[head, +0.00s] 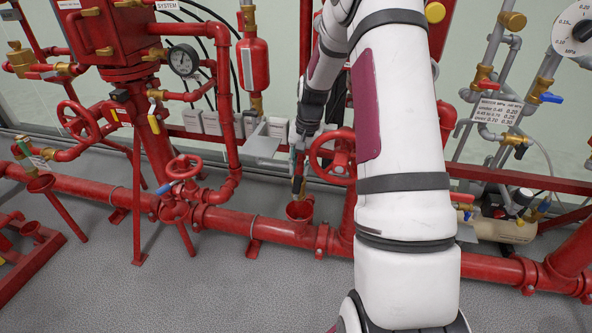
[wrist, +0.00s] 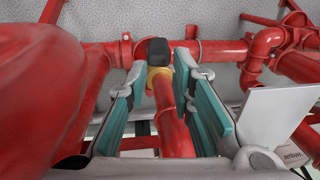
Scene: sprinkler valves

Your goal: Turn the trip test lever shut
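A small valve with a black handle end (wrist: 157,50) and a brass-yellow body (wrist: 160,74) sits on a red pipe (wrist: 172,125) in the wrist view. It is probably the trip test lever, but no readable label confirms this. My gripper (wrist: 163,95) is open, with teal pads left and right of the pipe and valve in the picture. I cannot tell whether a pad touches them. In the head view my gripper (head: 298,165) points down above a red funnel (head: 299,210), left of a red handwheel (head: 332,156). My arm covers much of that area, and the lever is hard to make out there.
A large red body (wrist: 45,80) fills the left of the wrist view, close by. A pale plate (wrist: 278,115) is right of my gripper. A thick red pipe (head: 250,225) runs low across the scene. Grey floor (head: 200,285) in front is clear.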

